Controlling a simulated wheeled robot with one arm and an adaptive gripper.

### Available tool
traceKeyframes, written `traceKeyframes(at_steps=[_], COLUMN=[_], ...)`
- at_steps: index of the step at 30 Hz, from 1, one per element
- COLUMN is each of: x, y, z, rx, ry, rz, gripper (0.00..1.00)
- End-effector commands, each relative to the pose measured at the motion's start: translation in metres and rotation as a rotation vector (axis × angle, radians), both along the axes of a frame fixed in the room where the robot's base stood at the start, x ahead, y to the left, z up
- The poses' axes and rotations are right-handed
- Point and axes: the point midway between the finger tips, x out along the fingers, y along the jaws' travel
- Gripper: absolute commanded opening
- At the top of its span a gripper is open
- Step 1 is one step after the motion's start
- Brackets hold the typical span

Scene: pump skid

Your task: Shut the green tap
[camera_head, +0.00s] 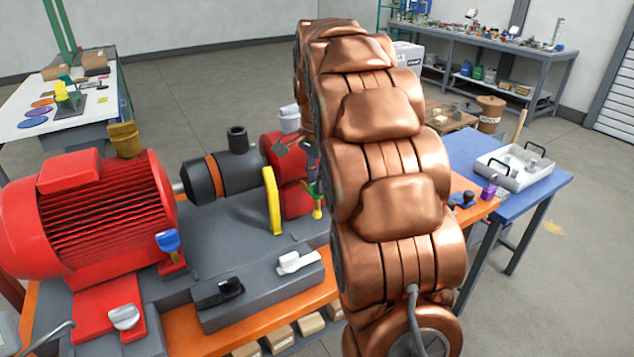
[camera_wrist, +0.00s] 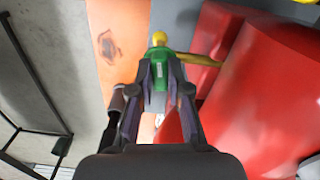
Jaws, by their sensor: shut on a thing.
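The green tap (camera_wrist: 160,75) shows in the wrist view between the fingertips of my gripper (camera_wrist: 160,82). My gripper is shut on its green handle, with a finger on each side. A yellow round end (camera_wrist: 159,38) shows just beyond the green part, and a yellow pipe runs right from there. In the head view a small bit of green (camera_head: 317,188) shows at the left edge of my copper arm, above a yellow piece (camera_head: 317,213). My arm hides most of that area, and the tap's angle is hard to tell.
A red motor (camera_head: 100,215) and a dark pump body (camera_head: 225,170) stand left of my arm on the orange-topped skid. Blue (camera_head: 168,241), white (camera_head: 297,262), black (camera_head: 218,292) and grey (camera_head: 124,317) handles sit in front. A blue table (camera_head: 545,188) with a white tray stands right.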

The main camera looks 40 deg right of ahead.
Motion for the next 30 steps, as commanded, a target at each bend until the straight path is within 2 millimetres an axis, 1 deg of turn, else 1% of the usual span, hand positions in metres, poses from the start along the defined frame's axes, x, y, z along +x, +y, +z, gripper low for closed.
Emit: traceKeyframes(at_steps=[6,12,28,29,30], x=[-0.0003,-0.0001,0.0,0.0,0.0], y=[-0.0001,0.0001,0.0002,0.0002,0.0002], z=[-0.0001,0.0,0.0001,0.0001,0.0001], rx=[-0.001,-0.001,0.0,0.0,0.0], ry=[0.001,0.001,0.0,0.0,0.0], rz=[-0.114,-0.171,-0.191,-0.191,-0.19], gripper=[0.0,0.0,0.0,0.2,0.24])
